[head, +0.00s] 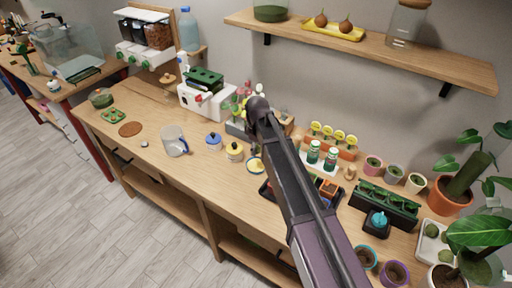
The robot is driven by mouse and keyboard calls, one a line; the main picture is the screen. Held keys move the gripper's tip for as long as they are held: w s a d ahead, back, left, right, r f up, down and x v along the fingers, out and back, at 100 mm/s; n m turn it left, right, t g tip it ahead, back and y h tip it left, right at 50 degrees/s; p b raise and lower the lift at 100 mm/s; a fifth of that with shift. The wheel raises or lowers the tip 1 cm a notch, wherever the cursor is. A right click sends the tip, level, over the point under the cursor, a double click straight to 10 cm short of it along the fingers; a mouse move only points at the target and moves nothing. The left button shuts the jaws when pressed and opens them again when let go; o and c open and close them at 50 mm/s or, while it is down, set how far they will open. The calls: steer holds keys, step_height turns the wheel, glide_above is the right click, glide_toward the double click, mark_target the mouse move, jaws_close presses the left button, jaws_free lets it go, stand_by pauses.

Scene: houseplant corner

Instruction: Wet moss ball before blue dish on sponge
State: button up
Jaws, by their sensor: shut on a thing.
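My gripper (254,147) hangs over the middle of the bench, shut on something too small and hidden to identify. Green moss balls (431,230) sit in a white tray (420,243) at the right. A blue dish-like object (378,222) stands on a dark square base, left of that tray. No sponge can be made out with certainty.
Lidded blue (213,141) and yellow (234,152) jars and a clear pitcher (174,140) stand left of my gripper. Green tins (314,152), a dark planter (383,203) and potted plants crowd the right. A wall shelf (360,48) overhangs the back. The bench's left front is mostly clear.

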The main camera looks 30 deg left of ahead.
mark_target(256, 165)
steer(key=shift+f, duration=0.2)
steer(key=shift+f+b, duration=2.8)
steer(key=shift+b, duration=0.2)
steer(key=shift+f+b, duration=0.45)
steer(key=shift+s+f, duration=0.1)
steer(key=shift+f, duration=0.05)
stand_by(0.9)
steer(key=shift+r+p, duration=3.4)
steer(key=shift+r, duration=0.15)
